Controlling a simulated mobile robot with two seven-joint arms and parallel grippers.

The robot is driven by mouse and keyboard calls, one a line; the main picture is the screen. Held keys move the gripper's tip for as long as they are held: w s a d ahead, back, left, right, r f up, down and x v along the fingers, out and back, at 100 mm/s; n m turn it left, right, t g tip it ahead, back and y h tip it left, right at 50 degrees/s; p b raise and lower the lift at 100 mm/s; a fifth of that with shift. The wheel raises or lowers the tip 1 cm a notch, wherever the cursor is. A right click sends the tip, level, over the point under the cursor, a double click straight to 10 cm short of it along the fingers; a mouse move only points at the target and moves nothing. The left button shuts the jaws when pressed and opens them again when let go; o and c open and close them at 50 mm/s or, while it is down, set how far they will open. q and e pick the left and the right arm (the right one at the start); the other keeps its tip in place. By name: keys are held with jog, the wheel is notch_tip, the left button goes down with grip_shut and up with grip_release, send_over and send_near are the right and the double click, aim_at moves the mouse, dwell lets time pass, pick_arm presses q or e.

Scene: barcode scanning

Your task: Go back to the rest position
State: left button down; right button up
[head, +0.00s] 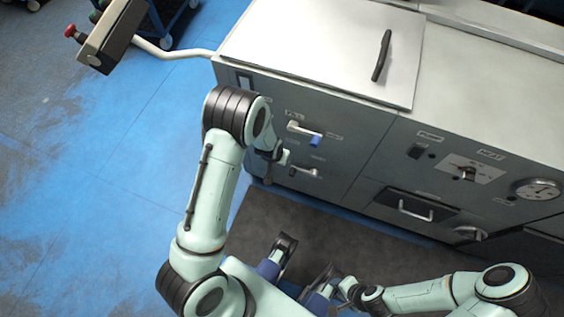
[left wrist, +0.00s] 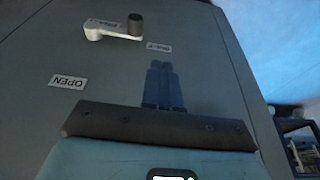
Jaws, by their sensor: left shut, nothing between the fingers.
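My left arm reaches up from the bottom of the head view to the front of a grey machine (head: 345,155). Its gripper (head: 282,157) is partly hidden behind the arm, close to the machine's front, near two lever handles. In the left wrist view the left gripper (left wrist: 163,85) has its dark fingers together with nothing between them. A white lever with a dark knob (left wrist: 115,30) stands apart from the fingertips. My right arm lies folded low in the head view. Its gripper (head: 342,291) is small there, and its opening is unclear.
The upper lever has a blue knob (head: 316,140); a lower lever (head: 304,171) is beneath it. A drawer handle (head: 415,210) and a gauge (head: 537,189) sit farther right. A control box (head: 110,35) juts out at upper left. Blue floor (head: 110,170) is clear at left.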

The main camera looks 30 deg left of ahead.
pick_arm(q)
jog(key=r, duration=0.2)
jog(key=s, duration=0.1)
jog(key=shift+s+a+r, duration=0.1)
jog(key=shift+a+r, duration=0.2)
jog(key=shift+r, duration=0.1)
pick_arm(e)
jog(key=shift+s+r, duration=0.2)
jog(key=shift+r, duration=0.1)
pick_arm(q)
jog(key=shift+f, duration=0.1)
